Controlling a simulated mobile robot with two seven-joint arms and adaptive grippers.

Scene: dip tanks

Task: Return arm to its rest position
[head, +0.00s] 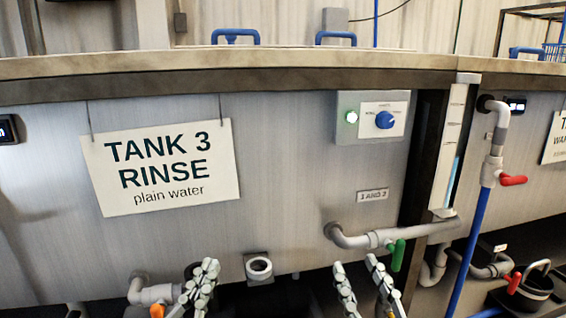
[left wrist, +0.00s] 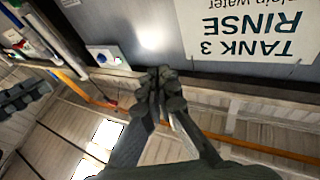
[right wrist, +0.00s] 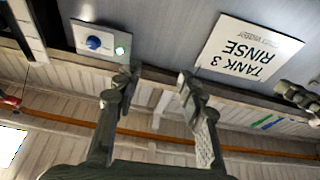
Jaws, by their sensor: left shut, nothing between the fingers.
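My left gripper (head: 202,272) is at the bottom of the head view, in front of the tank wall below the TANK 3 RINSE sign (head: 160,166). Its fingertips meet with nothing between them, as the left wrist view shows (left wrist: 159,92). My right gripper (head: 358,268) is to its right at the same height, in front of the wall. Its fingers stand apart and empty, also in the right wrist view (right wrist: 156,82). Both grippers point up toward the tank front. The rest of both arms is hidden below the head view.
A control box (head: 372,117) with a blue knob and lit green lamp is on the wall. A grey pipe with a green valve handle (head: 397,255) runs near my right gripper. A pipe stub (head: 259,268) sits between the grippers. A red-handled valve (head: 513,180) is at right.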

